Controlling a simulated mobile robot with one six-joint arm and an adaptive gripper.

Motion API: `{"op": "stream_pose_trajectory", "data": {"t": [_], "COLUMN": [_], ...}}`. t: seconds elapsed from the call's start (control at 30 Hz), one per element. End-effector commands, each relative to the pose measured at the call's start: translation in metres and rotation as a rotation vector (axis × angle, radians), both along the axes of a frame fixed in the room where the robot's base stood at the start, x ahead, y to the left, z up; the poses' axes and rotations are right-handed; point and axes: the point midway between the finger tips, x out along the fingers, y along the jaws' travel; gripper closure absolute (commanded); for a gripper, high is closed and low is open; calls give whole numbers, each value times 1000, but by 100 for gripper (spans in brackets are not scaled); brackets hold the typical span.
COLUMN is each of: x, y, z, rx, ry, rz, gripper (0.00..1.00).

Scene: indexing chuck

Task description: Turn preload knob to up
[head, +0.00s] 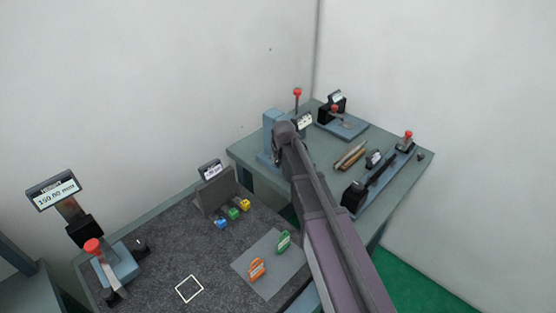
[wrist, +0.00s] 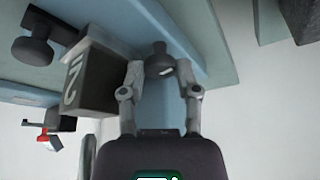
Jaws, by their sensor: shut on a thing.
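A dark round knob (wrist: 159,55) with a short white mark on its face shows in the wrist view, in front of a blue-grey body (wrist: 158,105). I take it to be the preload knob. My gripper (wrist: 160,68) has one finger on each side of the knob and is shut on it. The white mark lies slightly tilted in the picture. In the head view my arm ends at the blue-grey upright block (head: 271,128) on the far table. There the arm hides the knob and fingertips.
Close by in the wrist view are a dark box with white characters (wrist: 85,76) and a second dark knob (wrist: 35,48). In the head view a red-ball lever (head: 297,92) stands behind the block, and a slide fixture (head: 377,177) lies to the right.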

Motion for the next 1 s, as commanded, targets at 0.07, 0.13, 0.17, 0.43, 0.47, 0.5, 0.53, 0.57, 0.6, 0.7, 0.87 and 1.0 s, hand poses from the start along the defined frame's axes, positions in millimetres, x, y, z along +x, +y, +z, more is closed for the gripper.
{"op": "stream_pose_trajectory", "data": {"t": [0.07,0.13,0.17,0.43,0.47,0.5,0.53,0.57,0.6,0.7,0.87,1.0], "x": [-1,-1,-1,-1,0,0,0,0,0,0,0,0], "y": [0,0,0,0,0,0,0,0,0,0,1,1], "z": [-1,-1,-1,0,0,0,0,0,0,0,0,0], "rx": [-1,0,0,-1,-1,-1,0,-1,-1,0,0,0], "ry": [4,4,4,2,2,2,1,1,1,1,1,1], "rz": [0,-1,-1,-1,-1,-2,-2,-4,-6,-18,-58,-117], "gripper": [100,100,52,44,44,44,44,44,44,44,44,44]}}
